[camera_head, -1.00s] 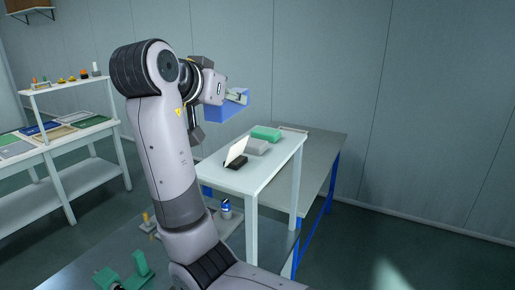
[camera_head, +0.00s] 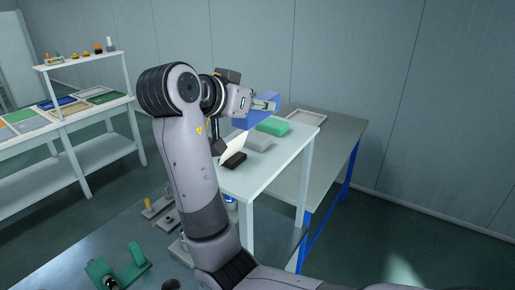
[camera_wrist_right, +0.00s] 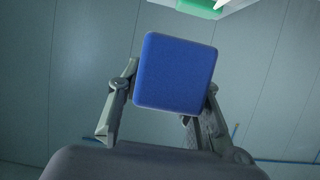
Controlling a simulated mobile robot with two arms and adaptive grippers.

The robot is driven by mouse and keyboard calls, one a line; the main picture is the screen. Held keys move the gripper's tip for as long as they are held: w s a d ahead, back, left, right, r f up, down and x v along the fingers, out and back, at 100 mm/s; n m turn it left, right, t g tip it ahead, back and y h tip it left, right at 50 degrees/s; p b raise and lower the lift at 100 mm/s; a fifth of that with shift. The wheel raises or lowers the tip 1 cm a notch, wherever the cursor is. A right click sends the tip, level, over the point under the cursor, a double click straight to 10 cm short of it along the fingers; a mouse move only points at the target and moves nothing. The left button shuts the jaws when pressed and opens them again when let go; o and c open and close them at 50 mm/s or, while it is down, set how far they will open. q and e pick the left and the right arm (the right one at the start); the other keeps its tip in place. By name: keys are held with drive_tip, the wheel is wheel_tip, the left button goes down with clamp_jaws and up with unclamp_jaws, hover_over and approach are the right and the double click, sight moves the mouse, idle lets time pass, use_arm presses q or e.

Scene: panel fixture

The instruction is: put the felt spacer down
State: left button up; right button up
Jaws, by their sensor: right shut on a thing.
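The felt spacer is a blue block with rounded edges (camera_head: 259,118). My right gripper (camera_head: 265,104) is shut on it above the white raised shelf (camera_head: 268,175). In the right wrist view the spacer's square blue face (camera_wrist_right: 175,73) sits between the two grey fingers. In the head view it overlaps the line of sight to the green block (camera_head: 273,125) and seems to be above the shelf top; its exact gap cannot be told. My left gripper is not in view.
On the white shelf are a grey block (camera_head: 258,141) and a black holder (camera_head: 234,160) with a pale card (camera_head: 236,147). A shallow tray (camera_head: 306,117) lies beyond. Green clamp-like parts (camera_head: 133,256) stand on the lower bench. A side rack (camera_head: 70,103) stands at the left.

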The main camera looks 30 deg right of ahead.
drive_tip(key=p, duration=0.1)
hover_over(258, 167)
wheel_tip(258, 167, down, 8)
drive_tip(key=shift+d+r, duration=0.15)
drive_tip(key=shift+f+p, duration=0.3)
drive_tip(key=shift+f, duration=0.35)
wheel_tip(258, 167, down, 3)
drive_tip(key=shift+f+p, duration=0.1)
drive_tip(key=shift+p, duration=0.3)
drive_tip(key=shift+f, duration=0.2)
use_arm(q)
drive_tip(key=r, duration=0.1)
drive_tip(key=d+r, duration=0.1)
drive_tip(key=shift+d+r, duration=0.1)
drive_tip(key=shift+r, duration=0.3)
use_arm(e)
drive_tip(key=shift+a, duration=0.2)
drive_tip(key=shift+f, duration=0.2)
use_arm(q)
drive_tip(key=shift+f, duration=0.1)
use_arm(e)
drive_tip(key=o, duration=0.5)
drive_tip(key=shift+o, duration=0.2)
drive_tip(key=shift+r, duration=0.1)
